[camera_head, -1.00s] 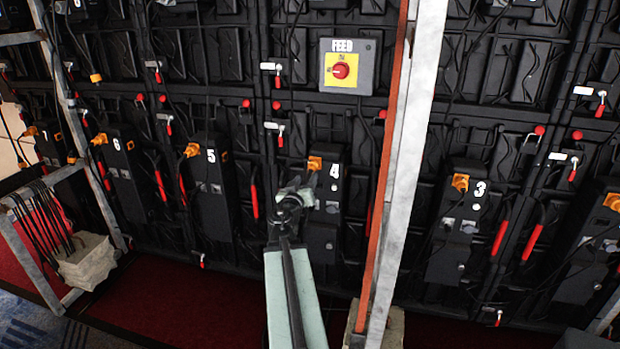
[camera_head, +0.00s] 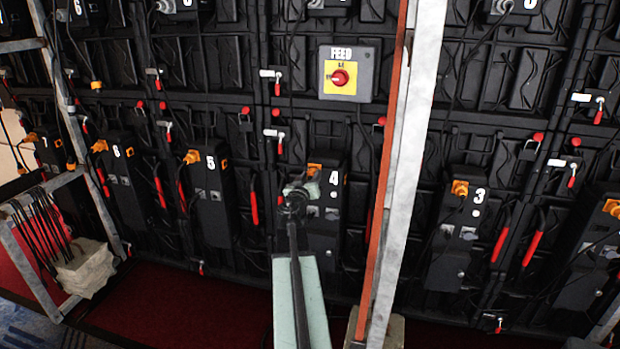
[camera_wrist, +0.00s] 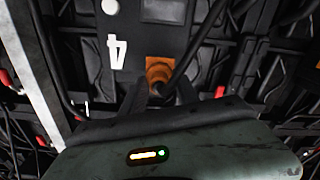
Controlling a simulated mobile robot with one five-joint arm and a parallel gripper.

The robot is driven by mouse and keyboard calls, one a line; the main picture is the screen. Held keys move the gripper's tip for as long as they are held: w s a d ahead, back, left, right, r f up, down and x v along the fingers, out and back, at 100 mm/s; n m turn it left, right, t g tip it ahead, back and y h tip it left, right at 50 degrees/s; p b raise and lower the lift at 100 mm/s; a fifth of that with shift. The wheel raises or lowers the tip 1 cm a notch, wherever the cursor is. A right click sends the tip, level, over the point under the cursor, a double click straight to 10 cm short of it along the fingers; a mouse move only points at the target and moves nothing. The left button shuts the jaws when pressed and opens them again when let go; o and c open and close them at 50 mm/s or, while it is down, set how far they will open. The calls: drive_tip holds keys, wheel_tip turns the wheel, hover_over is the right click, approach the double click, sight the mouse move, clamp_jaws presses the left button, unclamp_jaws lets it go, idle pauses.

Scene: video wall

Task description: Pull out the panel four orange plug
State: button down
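The orange plug of panel four (camera_head: 314,168) sits at the top of the black box marked 4 (camera_head: 325,235), with a dark cable at it. In the wrist view the plug (camera_wrist: 158,70) is just beyond my fingertips, beside the white 4. My gripper (camera_head: 302,188) is just below the plug in the head view and partly covers its lower side. In the wrist view my gripper (camera_wrist: 162,88) has its two dark fingers apart, one toward each side of the plug. I cannot tell whether they touch it.
An orange and grey upright post (camera_head: 392,180) stands just right of box 4. A grey FEED box with a red knob (camera_head: 340,77) is above. Other numbered boxes, such as box 5 (camera_head: 212,205) and box 3 (camera_head: 455,235), flank it. Cables hang around.

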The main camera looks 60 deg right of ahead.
drive_tip(key=shift+v, duration=0.9)
drive_tip(key=c, duration=1.3)
unclamp_jaws()
drive_tip(key=shift+o, duration=0.2)
drive_tip(key=shift+a, duration=0.1)
